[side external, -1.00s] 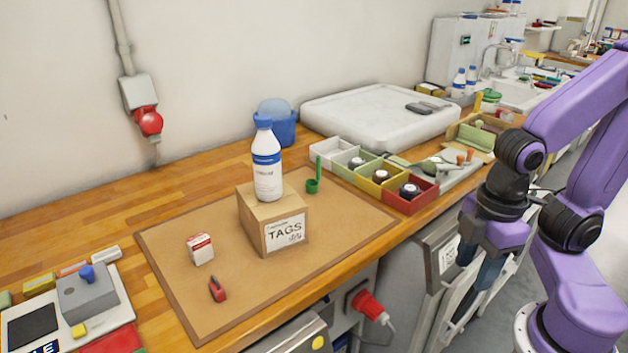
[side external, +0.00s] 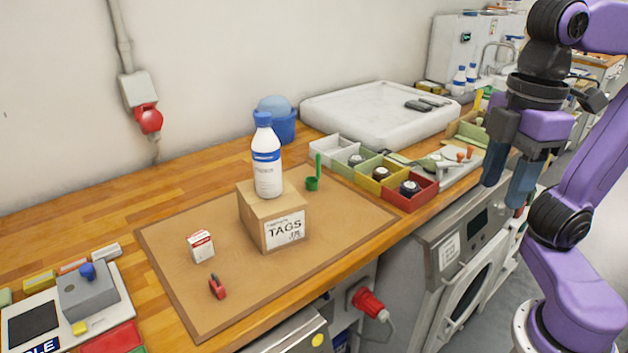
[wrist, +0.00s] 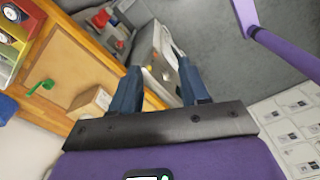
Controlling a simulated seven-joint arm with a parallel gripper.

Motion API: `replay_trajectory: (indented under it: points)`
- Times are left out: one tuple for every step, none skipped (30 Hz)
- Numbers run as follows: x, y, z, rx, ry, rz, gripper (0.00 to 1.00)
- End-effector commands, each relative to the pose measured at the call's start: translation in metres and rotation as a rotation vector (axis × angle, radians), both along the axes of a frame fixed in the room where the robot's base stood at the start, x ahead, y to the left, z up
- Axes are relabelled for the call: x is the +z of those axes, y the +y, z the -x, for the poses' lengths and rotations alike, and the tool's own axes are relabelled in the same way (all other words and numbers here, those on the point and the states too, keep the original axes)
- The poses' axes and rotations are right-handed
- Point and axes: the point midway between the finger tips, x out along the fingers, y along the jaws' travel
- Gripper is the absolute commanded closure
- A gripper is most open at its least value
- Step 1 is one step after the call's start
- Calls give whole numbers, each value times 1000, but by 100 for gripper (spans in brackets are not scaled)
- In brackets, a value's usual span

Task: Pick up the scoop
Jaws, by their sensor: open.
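The green scoop (side external: 312,184) stands on the brown mat behind and to the right of the cardboard box, its handle pointing up. In the wrist view the scoop (wrist: 41,87) lies at the left, well away from the fingers. My gripper (side external: 506,192) is open and empty, to the right of the bench and raised around bench height. In the wrist view its two blue fingers (wrist: 160,82) are spread with nothing between them.
A cardboard box (side external: 256,222) marked TAGS carries a white bottle (side external: 267,176) close to the scoop. Coloured bins (side external: 408,200) with dark round items stand right of the scoop. A blue bucket (side external: 284,127) is behind. The brown mat (side external: 270,292) has bare room in front.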

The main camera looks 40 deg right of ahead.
Motion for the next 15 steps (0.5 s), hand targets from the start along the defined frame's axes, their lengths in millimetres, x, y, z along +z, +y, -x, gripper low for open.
replay_trajectory:
  points:
    - [9, 1, -1, 1, -2, -4, 55]
    - [14, 1, -1, 1, -1, -3, 55]
    - [20, 1, -1, 1, -2, -4, 55]
    - [25, 1, 0, 1, -1, -3, 55]
    - [30, 1, 0, 1, -1, -3, 55]
    - [26, 9, -2, 6, 11, -26, 55]
    - [25, 14, -4, 10, 17, -43, 55]
    - [24, 19, -5, 13, 23, -61, 55]
    - [24, 26, -8, 19, 29, -87, 55]
    - [23, 32, -9, 23, 34, -106, 55]
    - [23, 37, -11, 26, 38, -126, 55]
    - [23, 45, -13, 31, 43, -155, 55]
    - [23, 51, -16, 33, 47, -177, 55]
    - [23, 57, -18, 35, 50, -199, 55]
    - [23, 65, -21, 38, 54, -231, 55]
